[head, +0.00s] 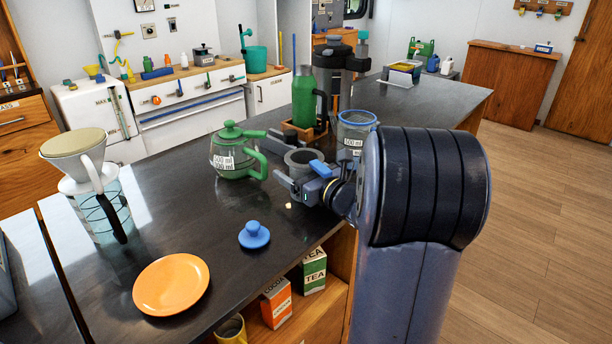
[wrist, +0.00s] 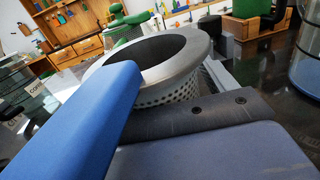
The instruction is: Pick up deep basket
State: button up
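The deep basket (head: 304,158) is a grey metal cup with a wide flat rim and a dark hollow inside. It stands upright on the dark counter, and its perforated wall shows in the wrist view (wrist: 170,93). My gripper (head: 288,162) is low over the counter at the basket, with its fingers apart. Part of the basket's wall is hidden behind my gripper. I cannot tell whether the fingers touch it.
A green teapot (head: 234,152) stands left of the basket, and a green bottle (head: 304,98) behind it. A clear jar (head: 355,130) stands close on the right. A blue lid (head: 254,236) and an orange plate (head: 171,285) lie nearer the front edge.

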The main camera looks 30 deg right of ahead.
jog(key=c, duration=0.9)
